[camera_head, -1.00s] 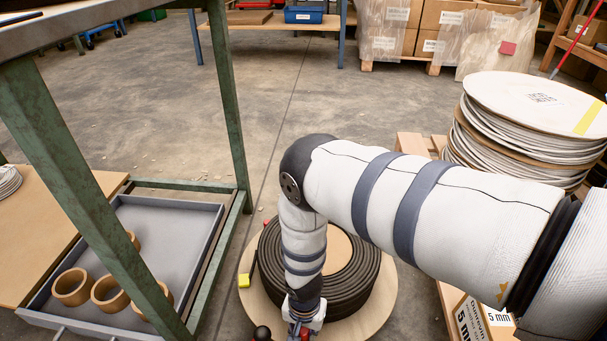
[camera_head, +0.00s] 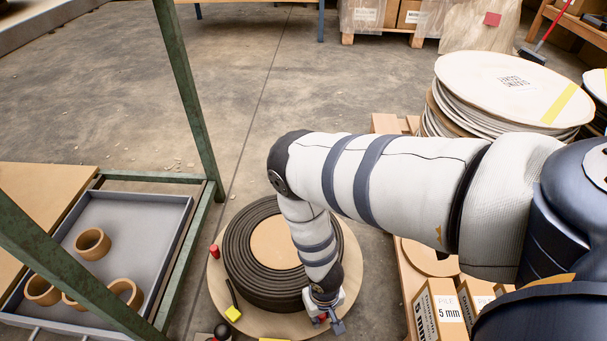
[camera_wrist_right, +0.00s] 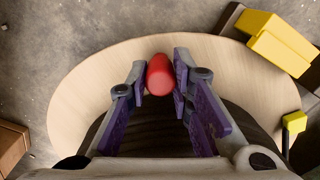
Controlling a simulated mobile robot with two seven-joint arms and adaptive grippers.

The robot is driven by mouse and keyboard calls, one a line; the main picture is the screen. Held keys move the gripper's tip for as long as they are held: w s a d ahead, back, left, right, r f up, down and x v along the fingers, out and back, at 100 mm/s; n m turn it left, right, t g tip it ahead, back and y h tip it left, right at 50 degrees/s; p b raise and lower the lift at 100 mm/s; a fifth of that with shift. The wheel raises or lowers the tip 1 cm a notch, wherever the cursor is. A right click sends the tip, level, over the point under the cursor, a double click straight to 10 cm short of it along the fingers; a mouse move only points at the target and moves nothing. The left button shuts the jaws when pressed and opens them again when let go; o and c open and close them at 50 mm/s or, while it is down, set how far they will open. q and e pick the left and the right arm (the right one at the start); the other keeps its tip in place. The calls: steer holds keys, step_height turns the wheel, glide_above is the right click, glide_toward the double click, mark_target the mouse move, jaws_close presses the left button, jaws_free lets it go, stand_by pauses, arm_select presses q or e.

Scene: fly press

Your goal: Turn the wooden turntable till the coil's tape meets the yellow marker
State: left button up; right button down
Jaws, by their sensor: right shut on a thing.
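The wooden turntable (camera_head: 345,262) carries a black coil (camera_head: 245,262). The coil's loose end lies at the left front with yellow tape (camera_head: 233,313) on it, which also shows at the right of the right wrist view (camera_wrist_right: 294,122). The yellow marker (camera_wrist_right: 280,42) stands at the turntable's rim, apart from the tape; only a sliver shows at the bottom of the head view. My right gripper (camera_head: 328,321) is shut on a red peg (camera_wrist_right: 160,75) near the turntable's rim. Another red peg (camera_head: 214,251) stands on the left rim. My left gripper is not in view.
A black knob (camera_head: 221,329) is at the front left. A grey tray (camera_head: 130,215) with cardboard rings lies inside a green frame (camera_head: 188,95) at left. Stacked reels (camera_head: 500,85) and boxes (camera_head: 440,308) stand at right. The floor behind is open.

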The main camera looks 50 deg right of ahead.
steer(key=d+n, duration=0.1)
steer(key=d, duration=0.2)
steer(key=s+d+n+b, duration=0.1)
steer(key=d+n, duration=0.1)
steer(key=d, duration=0.1)
steer(key=d+n, duration=0.2)
steer(key=d, duration=0.1)
steer(key=shift+s+d+f, duration=0.1)
steer(key=shift+s+d, duration=0.05)
steer(key=shift+s, duration=0.25)
steer(key=shift+w+d+n+b, duration=0.2)
steer(key=shift+d+n+b, duration=0.4)
steer(key=shift+d+n, duration=0.45)
steer(key=shift+d, duration=0.1)
steer(key=c, duration=1.4)
jaws_free()
step_height(320, 180, up, 12)
steer(key=shift+r, duration=0.1)
